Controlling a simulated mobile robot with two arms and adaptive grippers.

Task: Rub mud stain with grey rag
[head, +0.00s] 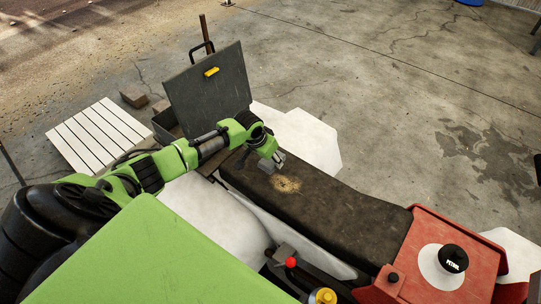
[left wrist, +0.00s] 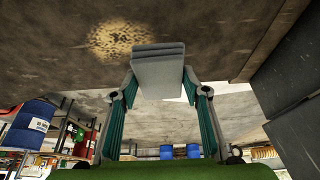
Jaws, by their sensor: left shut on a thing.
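The mud stain (head: 286,184) is a tan, speckled patch on the dark seat (head: 340,212) of a red and white vehicle. It also shows in the left wrist view (left wrist: 122,38), at upper left. My left gripper (head: 271,160) is over the seat just behind and left of the stain in the head view. It is shut on the grey rag (left wrist: 159,72), a folded block between its fingers. In the head view the rag (head: 278,158) is small and partly hidden by the gripper. The rag is beside the stain; whether it touches the seat I cannot tell. My right gripper is not in view.
A grey metal box (head: 166,126) with its lid (head: 208,88) raised stands behind my left arm. A red tank (head: 408,262) with a black petrol cap (head: 453,258) is at the seat's right end. A white slatted pallet (head: 98,134) lies at left. The seat right of the stain is clear.

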